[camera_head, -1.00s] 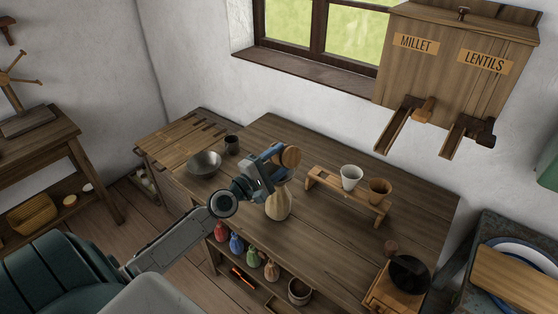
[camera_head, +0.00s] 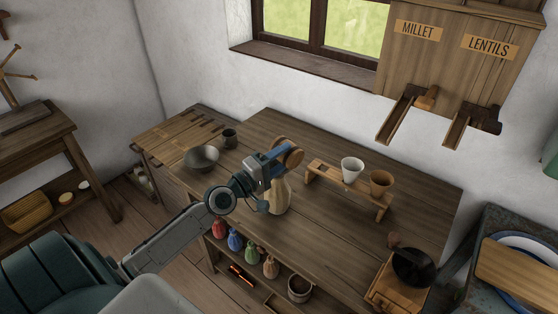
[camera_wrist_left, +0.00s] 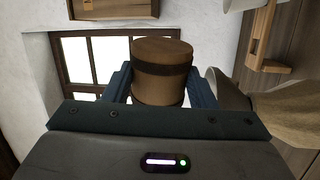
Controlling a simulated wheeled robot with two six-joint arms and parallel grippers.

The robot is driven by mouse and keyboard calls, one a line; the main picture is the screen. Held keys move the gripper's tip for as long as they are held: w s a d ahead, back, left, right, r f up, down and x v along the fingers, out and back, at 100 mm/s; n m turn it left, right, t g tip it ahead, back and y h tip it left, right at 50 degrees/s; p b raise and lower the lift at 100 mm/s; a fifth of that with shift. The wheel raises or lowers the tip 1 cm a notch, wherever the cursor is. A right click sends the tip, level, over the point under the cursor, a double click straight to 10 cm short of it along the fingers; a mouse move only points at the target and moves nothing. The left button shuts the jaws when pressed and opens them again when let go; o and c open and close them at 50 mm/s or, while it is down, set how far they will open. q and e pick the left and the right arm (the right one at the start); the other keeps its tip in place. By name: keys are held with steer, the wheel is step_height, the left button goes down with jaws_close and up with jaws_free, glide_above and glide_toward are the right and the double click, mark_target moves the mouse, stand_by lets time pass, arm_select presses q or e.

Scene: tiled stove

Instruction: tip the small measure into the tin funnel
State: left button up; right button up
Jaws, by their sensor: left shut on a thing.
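My left gripper (camera_head: 274,162) is shut on the small measure (camera_wrist_left: 160,72), a round wooden cup with a dark band. The measure also shows in the head view (camera_head: 290,152), tilted, above the cream sack (camera_head: 279,197) on the table. In the left wrist view a grey-brown flared piece (camera_wrist_left: 230,94), apparently the tin funnel, sits at the neck of the sack (camera_wrist_left: 288,110), just right of the jaws. In the head view my gripper hides the funnel. I cannot see into the measure. My right gripper is not in view.
A wooden rack (camera_head: 330,178) holds a white cup (camera_head: 352,169) and a brown cup (camera_head: 381,182) to the right. A dark bowl (camera_head: 202,157) stands at left. A hand mill (camera_head: 400,285) stands front right. The table between rack and mill is clear.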

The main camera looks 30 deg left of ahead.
arm_select(q)
steer(key=shift+d+f+m+h+b, duration=0.1)
steer(key=shift+f+m+h+b, duration=0.2)
steer(key=shift+f+m+b, duration=0.45)
steer(key=m, duration=0.1)
steer(key=r+m, duration=0.1)
steer(key=m, duration=0.1)
steer(key=shift+r+g+p, duration=0.1)
steer(key=shift+g+p, duration=0.25)
steer(key=shift+g, duration=0.05)
steer(key=m, duration=0.3)
steer(key=shift+r+b, duration=0.15)
steer(key=shift+b, duration=0.15)
steer(key=m+b, duration=0.1)
steer(key=m, duration=0.1)
steer(key=a+m+g+b, duration=0.1)
steer(key=m+b, duration=0.2)
steer(key=m, duration=0.2)
steer(key=shift+w+a+f, duration=0.1)
steer(key=shift+a+f, duration=0.05)
steer(key=shift+f, duration=0.1)
steer(key=shift+w+a+m+g+b, duration=0.1)
steer(key=shift+a+m+g+b, duration=0.2)
steer(key=shift+m+b, duration=0.5)
steer(key=shift+m, duration=0.35)
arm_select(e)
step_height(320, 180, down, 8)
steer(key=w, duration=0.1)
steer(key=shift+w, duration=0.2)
